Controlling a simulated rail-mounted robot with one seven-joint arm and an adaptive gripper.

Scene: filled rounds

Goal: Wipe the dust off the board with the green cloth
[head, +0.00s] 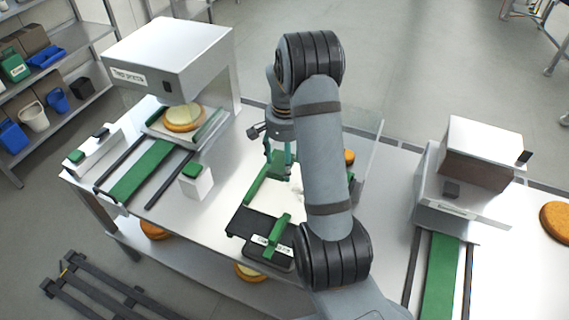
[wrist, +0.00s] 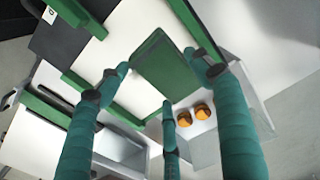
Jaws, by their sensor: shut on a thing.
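My gripper (head: 281,164) has teal fingers and points down over the middle of the metal table. In the wrist view, its fingers (wrist: 160,84) close around a flat dark green cloth (wrist: 166,62), which lies between the fingertips. The pale board (head: 262,192) is under and beside the gripper, with green rails along its edge. It also shows in the wrist view (wrist: 112,52). Faint whitish specks show near the arm, but I cannot tell whether they are dust. My arm hides the right part of the board, and I cannot tell whether the cloth touches it.
A black tray with a green handle (head: 277,236) is at the front edge. A white box with a green top (head: 197,182) stands to the left. A press machine (head: 170,55) is at back left, another machine (head: 470,170) at right. A clear panel stands behind my arm.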

